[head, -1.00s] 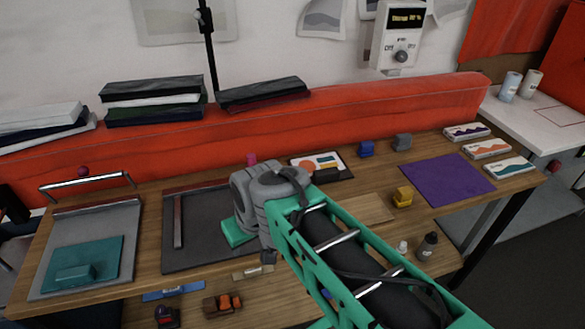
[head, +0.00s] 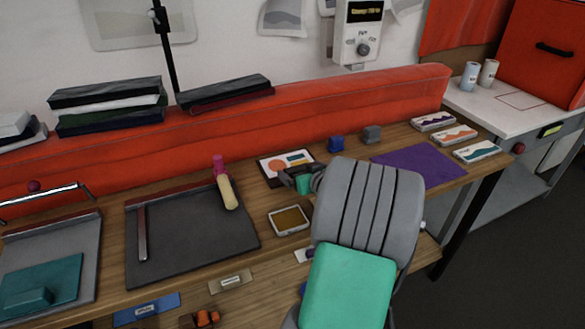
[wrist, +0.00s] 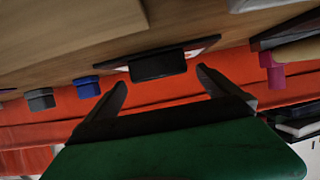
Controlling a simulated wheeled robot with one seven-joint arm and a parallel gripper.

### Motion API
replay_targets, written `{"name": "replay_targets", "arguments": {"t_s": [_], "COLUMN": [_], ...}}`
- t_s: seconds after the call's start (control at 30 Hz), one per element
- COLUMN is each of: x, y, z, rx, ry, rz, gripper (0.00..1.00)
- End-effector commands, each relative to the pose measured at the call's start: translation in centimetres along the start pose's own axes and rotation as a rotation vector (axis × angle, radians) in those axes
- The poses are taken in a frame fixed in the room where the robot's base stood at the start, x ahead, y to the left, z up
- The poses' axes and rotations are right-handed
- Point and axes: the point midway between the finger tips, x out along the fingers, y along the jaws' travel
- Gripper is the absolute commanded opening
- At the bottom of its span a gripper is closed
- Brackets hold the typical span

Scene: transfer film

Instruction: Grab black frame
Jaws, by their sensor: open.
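The black frame (head: 266,173) lies on the wooden table against the red backing, around a white print with orange and green shapes. My gripper (head: 299,176) is at its right front edge in the head view, and my arm hides part of that side. In the wrist view, which looks upside down, the frame (wrist: 123,69) has a dark block (wrist: 158,66) on its near edge. My open gripper (wrist: 160,84) has one finger on each side of that block. The fingers appear apart from it, with nothing between them. Exact depth is hard to tell.
A blue block (head: 336,144) and a grey block (head: 372,134) stand right of the frame. An ink pad (head: 289,221) lies in front. A purple mat (head: 420,165) is farther right.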

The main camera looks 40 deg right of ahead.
Motion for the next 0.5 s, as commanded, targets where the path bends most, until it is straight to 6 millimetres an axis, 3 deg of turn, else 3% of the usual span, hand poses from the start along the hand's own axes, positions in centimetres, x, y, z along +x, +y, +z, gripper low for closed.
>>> {"name": "replay_targets", "arguments": {"t_s": [0.17,0.37,0.5], "x": [2.4,2.5,2.5], "y": [-0.1,0.0,0.0], "z": [0.0,0.0,0.0], "rx": [0.000,0.000,0.000], "ry": [-0.002,-0.002,-0.002], "rz": [-0.001,0.000,0.000], "gripper": [1.00,1.00,0.89]}}
